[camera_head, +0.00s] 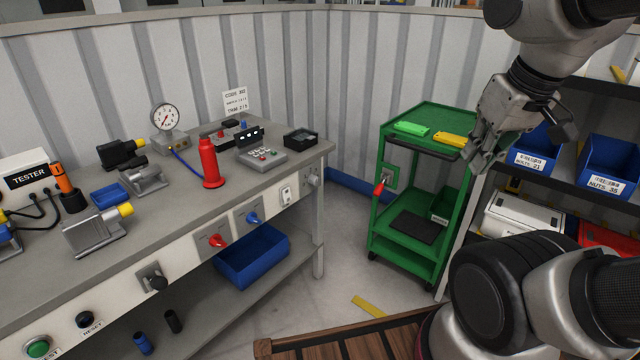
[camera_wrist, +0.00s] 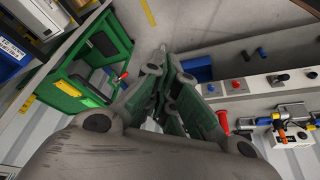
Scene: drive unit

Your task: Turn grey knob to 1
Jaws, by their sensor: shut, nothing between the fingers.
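A small grey knob (camera_head: 312,179) sits at the right end of the workbench's front panel in the head view. Its marks are too small to read. I cannot make it out in the wrist view. My gripper (camera_head: 474,158) is shut and empty, raised in front of the green cart and the shelf, well to the right of the knob and apart from it. In the wrist view my gripper's fingers (camera_wrist: 164,52) come together and block part of the bench.
A green cart (camera_head: 376,215) with a red-handled lever (camera_head: 379,189) stands right of the bench. Clear floor lies between them.

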